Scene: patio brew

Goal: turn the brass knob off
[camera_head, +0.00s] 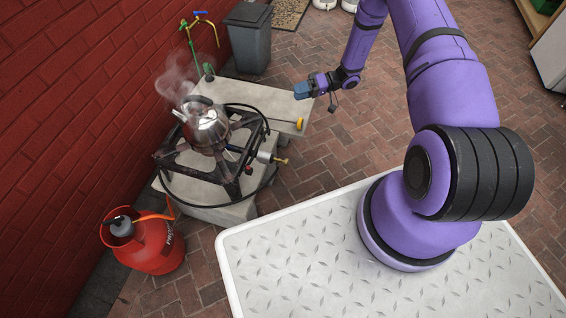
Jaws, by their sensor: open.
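The brass knob (281,160) sticks out on the right side of a dark gas burner stand (229,176), at the end of a grey fitting. Its exact turn is too small to tell. A steel kettle (207,124) stands on the burner and gives off steam. A flame under it cannot be made out clearly. My gripper (303,91) is open, with blue fingertips, above and beyond the knob, over the right end of the stone slab. It is apart from the knob, and nothing shows between its fingers.
A red gas bottle (149,245) stands at the lower left, with an orange hose. A black hose loops around the burner. A small yellow item (300,123) is at the edge of the stone slab (266,101). A grey bin (249,40) stands behind. Brick paving is clear on the right.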

